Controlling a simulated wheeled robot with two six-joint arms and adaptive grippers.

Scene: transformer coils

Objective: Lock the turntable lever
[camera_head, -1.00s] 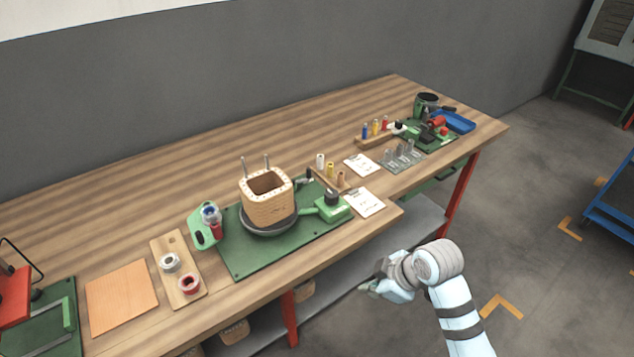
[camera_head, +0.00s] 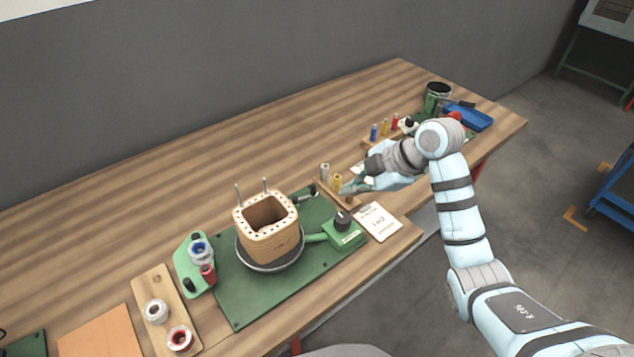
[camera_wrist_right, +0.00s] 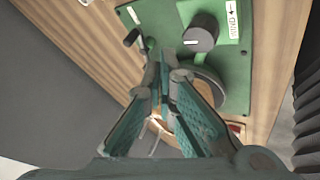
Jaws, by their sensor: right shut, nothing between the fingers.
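The turntable (camera_head: 272,262) is a dark round disc on a green base plate (camera_head: 240,300), with a wooden coil former (camera_head: 268,228) standing on it. A black-handled lever (camera_head: 306,193) sits at the plate's back edge, and it also shows at upper left in the right wrist view (camera_wrist_right: 131,38). A green control box (camera_head: 345,236) with a black knob (camera_wrist_right: 200,33) is at the plate's right. My right gripper (camera_head: 346,189) is shut and empty, above the bench just right of the lever and apart from it. In the wrist view its fingers cover part of the plate. My left gripper is not in view.
A printed card (camera_head: 377,221) lies right of the control box. A wooden board with wire spools (camera_head: 166,310) is at left. The bench behind the former is clear.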

